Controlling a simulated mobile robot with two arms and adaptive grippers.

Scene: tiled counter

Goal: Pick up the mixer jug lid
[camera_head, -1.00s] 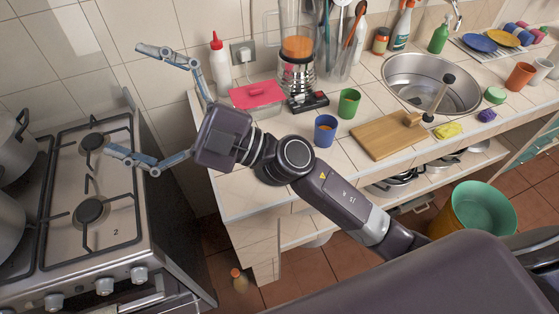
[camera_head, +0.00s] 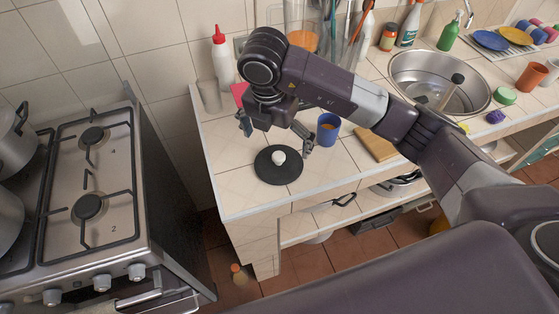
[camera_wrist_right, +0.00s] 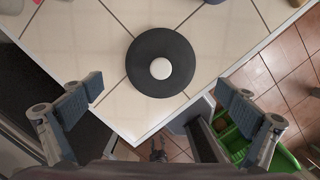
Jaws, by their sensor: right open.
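The mixer jug lid (camera_head: 280,175), a flat black disc with a white round knob in its middle, lies on the tiled counter near its front left corner. It also shows in the right wrist view (camera_wrist_right: 162,80), ahead of and between the fingers. My right gripper (camera_head: 273,132) is open and empty, pointing down above and slightly behind the lid, with its two fingers spread wide. The fingers also show at both sides of the right wrist view (camera_wrist_right: 160,90), apart from the lid. My left gripper is not in view.
A blue cup (camera_head: 328,130) stands right of the lid, near a wooden board (camera_head: 377,145). A white bottle with a red cap (camera_head: 222,65) stands behind. A stove (camera_head: 90,190) is at the left.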

